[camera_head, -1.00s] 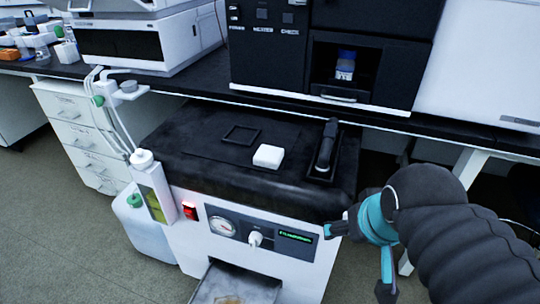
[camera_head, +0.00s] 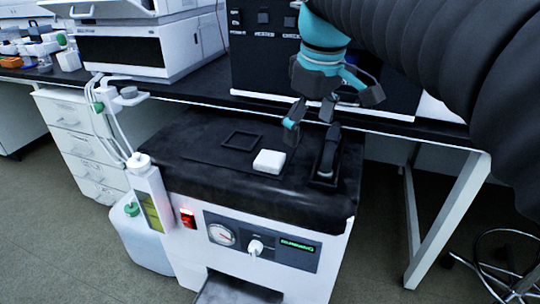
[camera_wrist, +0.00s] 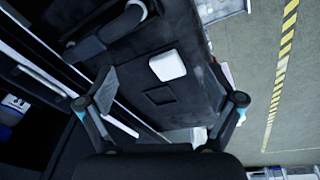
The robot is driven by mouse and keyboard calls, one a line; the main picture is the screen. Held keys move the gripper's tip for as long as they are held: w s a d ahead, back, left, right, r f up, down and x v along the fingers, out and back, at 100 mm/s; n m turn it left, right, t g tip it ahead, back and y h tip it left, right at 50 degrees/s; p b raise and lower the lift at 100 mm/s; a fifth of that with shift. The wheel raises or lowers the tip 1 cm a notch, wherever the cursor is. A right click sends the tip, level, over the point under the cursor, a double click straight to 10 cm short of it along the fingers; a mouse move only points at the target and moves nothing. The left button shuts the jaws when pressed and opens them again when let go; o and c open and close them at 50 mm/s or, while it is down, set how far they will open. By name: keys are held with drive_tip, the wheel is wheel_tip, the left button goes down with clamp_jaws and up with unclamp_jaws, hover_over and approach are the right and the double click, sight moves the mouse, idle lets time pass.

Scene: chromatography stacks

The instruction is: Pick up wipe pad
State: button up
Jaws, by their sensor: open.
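The white wipe pad (camera_head: 269,161) lies flat on the black top of a white cabinet unit. It also shows in the wrist view (camera_wrist: 168,65), beyond the fingertips and between the two fingers in the picture. My gripper (camera_head: 312,114) is open and empty. It hangs above the back right part of the black top, apart from the pad. In the wrist view my gripper's fingers (camera_wrist: 160,102) are spread wide with nothing between them.
A black tray with a dark tool (camera_head: 328,158) sits right of the pad. An empty square frame (camera_head: 241,141) lies behind it to the left. A bench (camera_head: 420,112) with a black instrument (camera_head: 262,45) stands behind. A bottle (camera_head: 150,190) hangs at the unit's left front.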

drive_tip(key=w+a+r+n+g+b, duration=0.2)
drive_tip(key=w+a+n, duration=0.3)
drive_tip(key=w+a, duration=0.2)
drive_tip(key=b, duration=0.2)
hover_over(271, 158)
wheel_tip(271, 158, down, 8)
drive_tip(key=shift+s+a+f, duration=0.1)
drive_tip(key=shift+a, duration=0.05)
drive_tip(key=shift+f+b, duration=0.85)
drive_tip(key=shift+f, duration=1.75)
drive_tip(key=c, duration=1)
drive_tip(key=shift+r, duration=0.1)
